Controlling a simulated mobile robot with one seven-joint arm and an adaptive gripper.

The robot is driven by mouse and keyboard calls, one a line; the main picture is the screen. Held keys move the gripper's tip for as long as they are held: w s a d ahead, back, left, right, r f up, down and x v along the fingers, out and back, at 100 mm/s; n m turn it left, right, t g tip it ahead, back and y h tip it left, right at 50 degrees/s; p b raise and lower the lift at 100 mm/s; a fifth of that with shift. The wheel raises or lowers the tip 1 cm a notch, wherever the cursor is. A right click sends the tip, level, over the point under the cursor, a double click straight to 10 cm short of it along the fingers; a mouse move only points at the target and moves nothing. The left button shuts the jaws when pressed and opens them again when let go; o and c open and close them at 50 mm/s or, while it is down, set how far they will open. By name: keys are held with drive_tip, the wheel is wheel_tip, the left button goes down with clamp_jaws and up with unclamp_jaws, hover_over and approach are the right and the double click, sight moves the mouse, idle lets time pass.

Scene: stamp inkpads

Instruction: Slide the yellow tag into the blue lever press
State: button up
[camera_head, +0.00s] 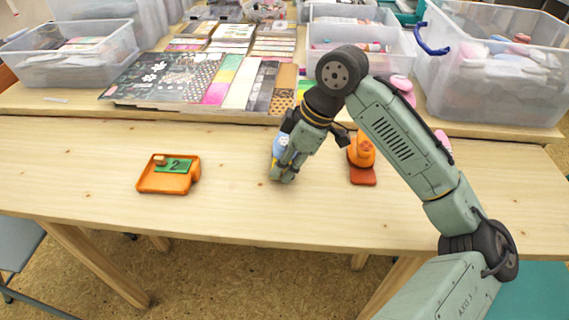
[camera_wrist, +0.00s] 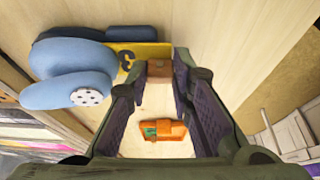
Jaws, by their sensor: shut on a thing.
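The yellow tag (camera_wrist: 150,50) shows in the wrist view, with a dark "3" on it and a brown wooden knob (camera_wrist: 158,68). My gripper (camera_wrist: 160,75) is shut on this knob. The blue lever press (camera_wrist: 70,72), with a rounded blue top and a dark base, stands just left of the tag. The tag's left end lies against or inside the press; the press hides how far in it reaches. In the head view the blue press (camera_head: 280,144) is partly hidden behind my gripper (camera_head: 283,178), and the tag cannot be made out.
An orange tray (camera_head: 150,184) holds a green tag (camera_head: 176,165) marked "2", left of my gripper. An orange press (camera_head: 362,152) stands to the right. Patterned paper (camera_head: 160,78) and clear bins (camera_head: 510,75) fill the back. The table front is clear.

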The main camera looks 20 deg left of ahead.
drive_tip(key=o, duration=0.8)
wheel_tip(320, 180, up, 7)
drive_tip(key=p, duration=0.6)
drive_tip(key=shift+p, duration=0.35)
drive_tip(key=shift+s, duration=0.1)
idle(0.4)
